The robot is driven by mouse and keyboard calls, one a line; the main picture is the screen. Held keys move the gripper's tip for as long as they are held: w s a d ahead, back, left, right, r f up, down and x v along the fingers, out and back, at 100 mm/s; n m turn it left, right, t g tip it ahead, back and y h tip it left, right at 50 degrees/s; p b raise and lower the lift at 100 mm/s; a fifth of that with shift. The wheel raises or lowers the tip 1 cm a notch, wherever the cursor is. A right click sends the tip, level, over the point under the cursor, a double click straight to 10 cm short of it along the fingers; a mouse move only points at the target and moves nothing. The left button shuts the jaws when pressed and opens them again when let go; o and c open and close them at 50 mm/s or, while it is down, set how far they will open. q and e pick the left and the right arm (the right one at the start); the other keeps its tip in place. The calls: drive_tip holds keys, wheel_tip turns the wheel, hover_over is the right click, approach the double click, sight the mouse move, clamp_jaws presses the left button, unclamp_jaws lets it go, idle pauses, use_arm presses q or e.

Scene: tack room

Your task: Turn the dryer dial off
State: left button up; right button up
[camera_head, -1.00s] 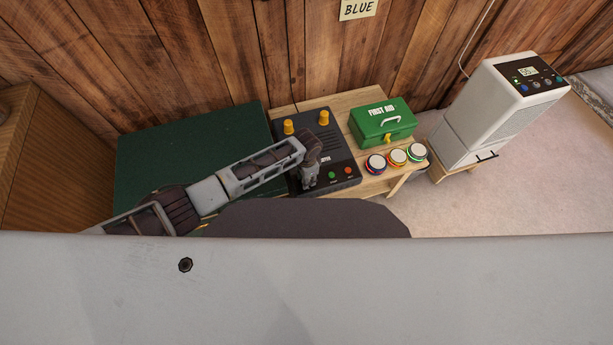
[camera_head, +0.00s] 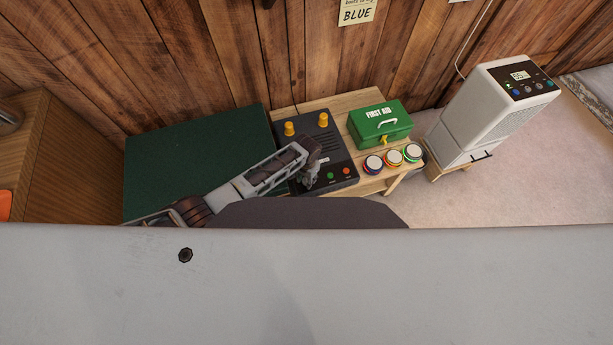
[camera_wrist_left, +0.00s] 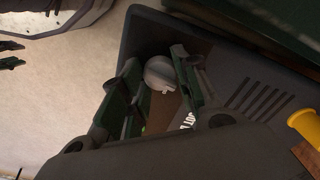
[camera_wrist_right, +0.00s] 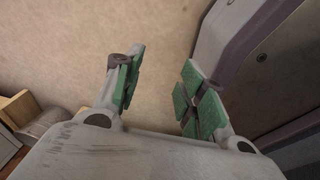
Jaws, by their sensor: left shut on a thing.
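The black dryer control box (camera_head: 341,160) stands on the wooden table, with two yellow knobs, a green button and a red button on top. My left gripper (camera_head: 309,182) is low over the box's near left part. In the left wrist view, a round grey dial (camera_wrist_left: 159,73) sits between the two green-padded fingers of the left gripper (camera_wrist_left: 157,66), which are shut on it. White lettering beside the dial is partly hidden by a finger. In the head view the gripper hides the dial. My right gripper (camera_wrist_right: 161,76) is open and empty in its wrist view.
A green first aid box (camera_head: 380,122) and several round lidded tins (camera_head: 393,158) stand right of the control box. A dark green panel (camera_head: 190,160) lies to its left. A white appliance (camera_head: 485,110) with a display stands farther right. A wooden wall is behind.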

use_arm(q)
drive_tip(key=shift+r+n, duration=0.1)
drive_tip(key=shift+n, duration=0.3)
drive_tip(key=shift+n+p, duration=0.65)
drive_tip(key=shift+n, duration=0.05)
use_arm(e)
drive_tip(key=shift+s+a+r, duration=0.35)
drive_tip(key=shift+s+r, duration=0.2)
drive_tip(key=shift+s, duration=0.15)
use_arm(q)
drive_tip(key=o, duration=1.1)
drive_tip(key=shift+r, duration=5.9)
